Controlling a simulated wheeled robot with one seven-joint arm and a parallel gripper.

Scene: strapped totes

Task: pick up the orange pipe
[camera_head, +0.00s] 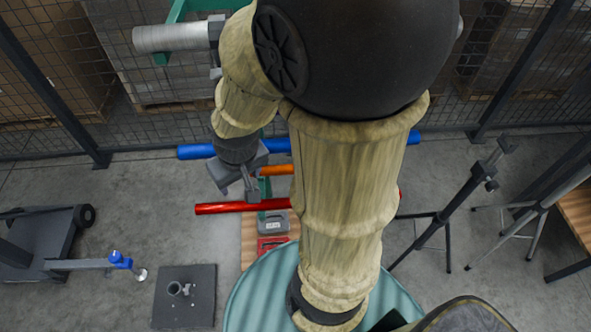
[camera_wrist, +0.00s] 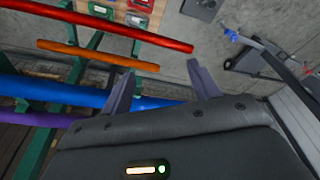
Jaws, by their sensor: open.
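The orange pipe (camera_head: 276,170) shows only as a short piece in the head view, with my arm covering its right part. In the wrist view the orange pipe (camera_wrist: 90,55) runs from the left to an end that appears between my fingertips. My gripper (camera_head: 238,194) is open and empty, left of the pipe's visible piece in the head view. In the wrist view both fingers of my gripper (camera_wrist: 161,70) stand wide apart. Whether the pipe lies between them in depth, I cannot tell.
A red pipe (camera_head: 225,208) and a blue pipe (camera_head: 196,152) flank the orange one. A purple pipe (camera_wrist: 40,118) lies beyond the blue. Green rack posts (camera_wrist: 40,150) carry them. Small cases (camera_head: 272,222) sit below. A stand with a black base (camera_head: 185,300) is at lower left.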

